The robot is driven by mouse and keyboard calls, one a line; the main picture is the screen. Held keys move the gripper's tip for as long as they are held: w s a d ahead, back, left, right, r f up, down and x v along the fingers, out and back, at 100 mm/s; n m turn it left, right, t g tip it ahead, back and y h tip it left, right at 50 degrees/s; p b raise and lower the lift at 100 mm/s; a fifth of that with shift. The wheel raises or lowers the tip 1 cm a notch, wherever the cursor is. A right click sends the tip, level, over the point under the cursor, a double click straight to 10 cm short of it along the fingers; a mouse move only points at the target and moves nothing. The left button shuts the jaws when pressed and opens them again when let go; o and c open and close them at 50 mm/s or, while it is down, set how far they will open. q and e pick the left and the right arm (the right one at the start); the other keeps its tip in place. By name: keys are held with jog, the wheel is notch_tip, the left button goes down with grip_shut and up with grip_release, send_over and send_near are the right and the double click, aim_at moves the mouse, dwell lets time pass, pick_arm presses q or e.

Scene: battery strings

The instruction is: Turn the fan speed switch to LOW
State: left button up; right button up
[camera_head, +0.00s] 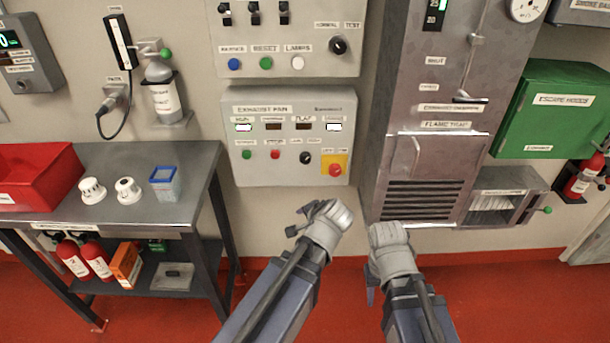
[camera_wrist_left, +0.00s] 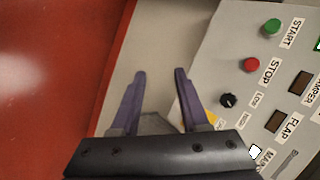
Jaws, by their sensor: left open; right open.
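The fan speed switch is a small black knob (camera_head: 306,158) on the grey exhaust fan panel (camera_head: 240,182) on the wall. The knob (camera_wrist_left: 228,100) also shows in the left wrist view, beside LOW and HIGH labels; I cannot tell which way it points. My left gripper (camera_head: 303,216) is below the panel in the head view. In the left wrist view the left gripper's purple fingers (camera_wrist_left: 160,75) are apart and empty, with the knob to their right. My right gripper (camera_head: 374,278) hangs lower, in front of the duct cabinet; its jaws are mostly hidden.
A green button (camera_head: 247,154), a red button (camera_head: 275,154) and a red mushroom button (camera_head: 335,170) on a yellow plate flank the knob. A metal duct cabinet (camera_head: 403,170) stands to the right. A grey workbench (camera_head: 150,212) stands at left. Floor between is clear.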

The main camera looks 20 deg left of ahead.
aim_at(305, 160)
pick_arm(q)
jog(key=o, duration=0.3)
jog(key=w+a+m+t+y+b, duration=0.2)
jog(key=w+a+m+t+b, duration=0.2)
jog(key=w, duration=0.4)
jog(key=shift+a+r+m+t+b, duration=0.4)
jog(key=shift+m+t+b, duration=0.1)
jog(key=shift+m, duration=0.2)
jog(key=shift+o, duration=0.6)
jog(key=w+m+t+b, duration=0.1)
jog(key=m, duration=0.1)
jog(key=w+r+m+t+h+b, duration=0.1)
jog(key=w+m+t+b, duration=0.1)
jog(key=m, duration=0.1)
jog(key=w+r+m+t+b, duration=0.1)
jog(key=w+m, duration=0.1)
jog(key=m, duration=0.1)
jog(key=shift+t+b, duration=0.3)
jog(key=shift+w+a+r+m+t+h+b, duration=0.1)
jog(key=shift+w+a+m+t+h, duration=0.3)
jog(key=shift+w, duration=1)
jog(key=shift+w+r+m+h+b, duration=0.15)
jog(key=shift+w+m, duration=0.6)
jog(key=shift+w, duration=0.65)
jog(key=shift+w+a+m+t+h+b, duration=0.1)
jog(key=shift+w+a+m+t+h, duration=0.3)
jog(key=shift+w, duration=1)
jog(key=shift+d, duration=0.2)
pick_arm(e)
notch_tip(305, 160, down, 13)
